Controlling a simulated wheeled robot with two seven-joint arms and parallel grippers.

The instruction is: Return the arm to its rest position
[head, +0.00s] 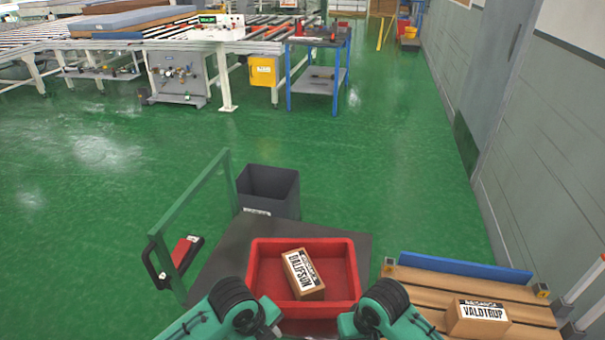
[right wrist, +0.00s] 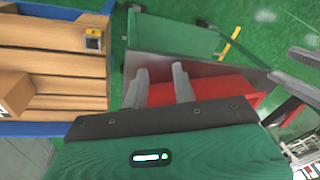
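My left arm (head: 235,305) comes in at the bottom of the head view, over the near left side of a red tray (head: 257,272). The tip of my left gripper is too cut off to judge. My right arm (head: 385,305) is bent at the tray's near right corner. In the right wrist view, my right gripper (right wrist: 161,80) has its two fingers apart with nothing between them. The red tray (right wrist: 215,92) shows behind and beside the fingers.
A brown DALIFSUN box (head: 303,274) lies tilted in the tray, on a dark cart (head: 230,255) with a green handle. A VALDTRUP box (head: 478,318) sits on a wooden pallet (head: 430,285) at right. A dark bin (head: 268,190) stands behind the cart.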

